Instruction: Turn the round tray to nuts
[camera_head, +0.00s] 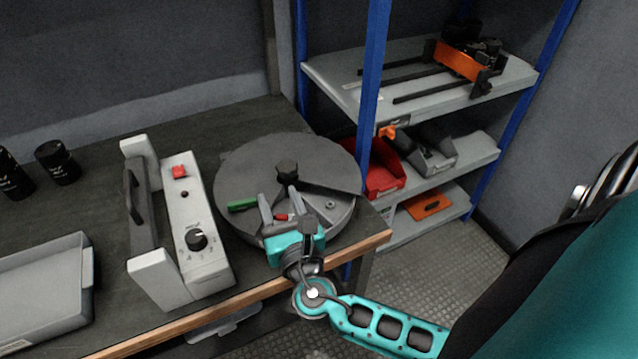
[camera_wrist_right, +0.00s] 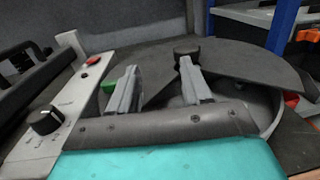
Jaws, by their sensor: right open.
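The round tray (camera_head: 250,165) is a dark grey disc on the right end of the workbench, with a black knob (camera_head: 287,171) at its centre. It also shows in the right wrist view (camera_wrist_right: 240,57), with the knob (camera_wrist_right: 187,48) beyond my fingers. An opening at its front shows a compartment with a small nut-like part (camera_head: 330,206). A green-handled item (camera_head: 242,205) and a small red item (camera_head: 281,217) show near my fingers. My right gripper (camera_head: 279,203) is open over the front of the tray, its fingers short of the knob. My left gripper is not in view.
A grey device (camera_head: 190,235) with a dial and red button stands close left of the tray. A grey bin (camera_head: 45,290) and black cylinders (camera_head: 57,162) are farther left. A blue-post shelf (camera_head: 372,80) with tools and a red bin (camera_head: 380,170) stands behind right.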

